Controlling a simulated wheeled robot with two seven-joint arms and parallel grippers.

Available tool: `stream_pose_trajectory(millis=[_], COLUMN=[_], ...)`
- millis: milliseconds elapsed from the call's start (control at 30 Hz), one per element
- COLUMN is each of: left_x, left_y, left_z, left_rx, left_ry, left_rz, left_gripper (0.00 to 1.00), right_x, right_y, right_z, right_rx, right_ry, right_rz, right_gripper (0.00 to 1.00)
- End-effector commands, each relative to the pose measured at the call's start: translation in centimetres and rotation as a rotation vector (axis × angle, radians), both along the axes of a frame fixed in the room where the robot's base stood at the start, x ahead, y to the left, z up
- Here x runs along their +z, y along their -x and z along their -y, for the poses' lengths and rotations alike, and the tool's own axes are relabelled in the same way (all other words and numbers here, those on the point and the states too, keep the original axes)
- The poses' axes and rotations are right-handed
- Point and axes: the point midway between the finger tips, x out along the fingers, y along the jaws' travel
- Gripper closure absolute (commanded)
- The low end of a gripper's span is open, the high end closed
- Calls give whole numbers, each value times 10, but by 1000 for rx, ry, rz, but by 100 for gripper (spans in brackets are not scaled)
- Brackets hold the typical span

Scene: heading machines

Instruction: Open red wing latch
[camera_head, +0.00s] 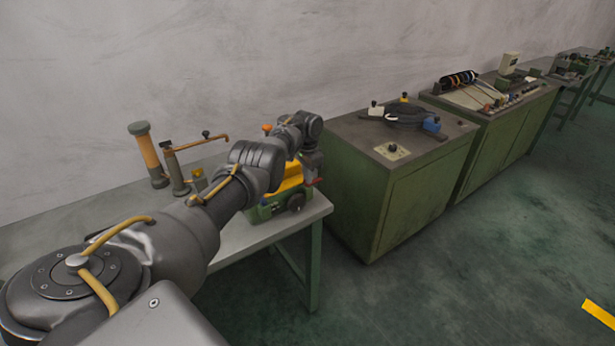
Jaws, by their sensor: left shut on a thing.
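A small green and yellow machine (290,190) stands on the right end of the near table. My left arm reaches over the table from the lower left, and its gripper (311,165) is at the machine's right side. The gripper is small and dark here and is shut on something. A small red part (318,181), which looks like the red wing latch, shows just below the jaws. Most of the latch is hidden, so its exact position cannot be told. My right gripper is not in view.
The grey near table (250,240) also holds an orange cylinder with a green cap (146,150) and a copper-pipe device (176,168). A green cabinet (400,200) stands close to the right, with more machine benches beyond.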

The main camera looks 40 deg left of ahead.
Motion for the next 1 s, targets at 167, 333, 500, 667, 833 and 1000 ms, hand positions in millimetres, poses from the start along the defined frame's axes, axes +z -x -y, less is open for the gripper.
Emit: stream_pose_trajectory(millis=[167,333,500,667,833,1000], left_x=[1,2,2,2,1,0], left_y=[-1,-1,-1,-1,-1,0], left_z=[-1,-1,-1,-1,0,0], left_rx=[-29,-37,-37,-36,-36,-35], left_ry=[-1,-1,-1,-1,0,0], left_rz=[4,4,5,4,3,2], left_gripper=[100,100,100,87,73,73], right_x=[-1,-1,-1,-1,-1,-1], right_y=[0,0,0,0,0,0], right_z=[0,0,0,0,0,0], right_rx=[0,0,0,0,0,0], right_ry=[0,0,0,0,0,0], right_rz=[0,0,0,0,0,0], right_gripper=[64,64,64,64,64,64])
